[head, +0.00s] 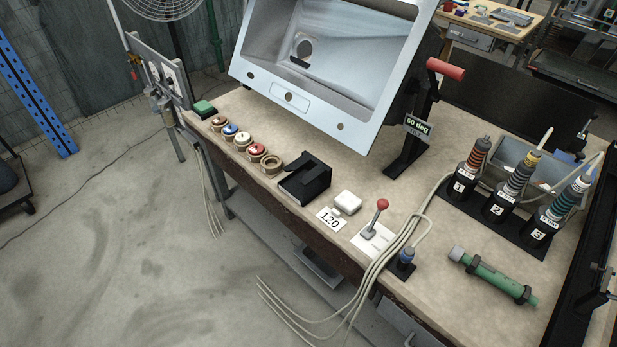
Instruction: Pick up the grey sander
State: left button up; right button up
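No tool that is clearly a grey sander stands out. A small pale, off-white block (347,201) with rounded edges lies on the bench behind a white card (331,220) reading 120. It could be the sander, but I cannot tell. Neither of my grippers is in the head view.
A tilted metal sink (330,65) stands behind. Several small round holders line the left edge.

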aim_at(508, 194)
jog(key=z, duration=1.35)
